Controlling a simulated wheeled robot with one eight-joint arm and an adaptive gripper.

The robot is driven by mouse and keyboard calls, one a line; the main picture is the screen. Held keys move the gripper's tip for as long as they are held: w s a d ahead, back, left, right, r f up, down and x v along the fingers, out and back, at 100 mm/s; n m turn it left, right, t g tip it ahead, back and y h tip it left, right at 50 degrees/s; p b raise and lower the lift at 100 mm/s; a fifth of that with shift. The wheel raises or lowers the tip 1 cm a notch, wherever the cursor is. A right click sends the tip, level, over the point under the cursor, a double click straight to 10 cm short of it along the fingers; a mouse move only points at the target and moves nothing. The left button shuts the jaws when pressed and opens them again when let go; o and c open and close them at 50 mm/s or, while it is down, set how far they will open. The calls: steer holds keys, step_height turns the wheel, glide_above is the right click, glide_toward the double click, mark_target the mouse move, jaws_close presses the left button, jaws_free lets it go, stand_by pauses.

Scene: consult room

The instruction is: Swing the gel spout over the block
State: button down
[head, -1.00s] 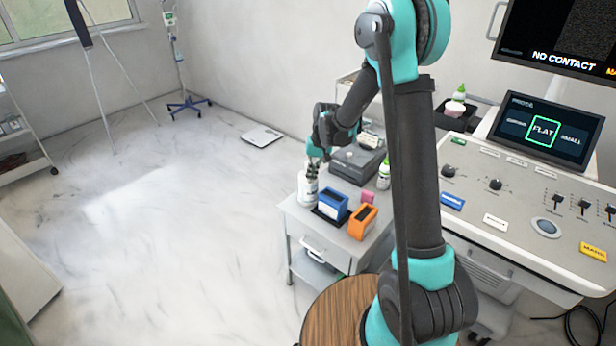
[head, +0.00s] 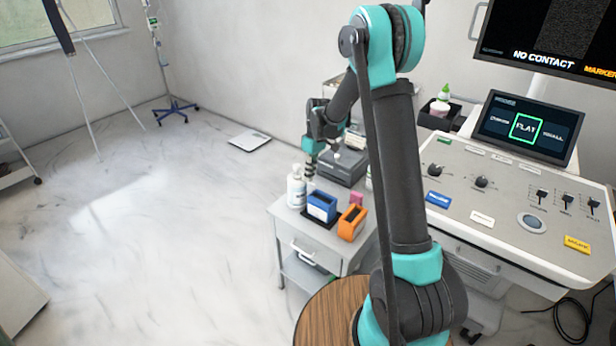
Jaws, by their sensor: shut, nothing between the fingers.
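A white pump bottle (head: 296,190), likely the gel, stands upright at the left edge of the small grey cart (head: 287,228). Its top now shows, but the spout's direction is too small to tell. My gripper (head: 309,181) is shut and empty, close to the right of the bottle's upper part; I cannot tell whether they touch. To the right of the bottle are a blue block-like holder (head: 321,207) on a dark mat, an orange one (head: 351,222) and a small pink block (head: 356,199). Which of these is the task's block is unclear.
A grey box (head: 342,168) stands at the back of the cart, behind my gripper. A bottle beside it is mostly hidden by my arm. The ultrasound console (head: 500,210) is to the right, a wooden round top (head: 325,315) in front.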

steer(key=shift+d+f+n, duration=0.1)
steer(key=shift+n, duration=0.2)
stand_by(0.4)
steer(key=c, duration=1.7)
jaws_free()
steer(key=shift+w, duration=0.1)
steer(key=r, duration=0.4)
steer(key=w+d+r, duration=0.1)
steer(key=r, duration=0.3)
steer(key=w+r, duration=0.1)
steer(key=r, duration=0.2)
steer(key=shift+d+r, duration=0.15)
steer(key=shift+r, duration=0.25)
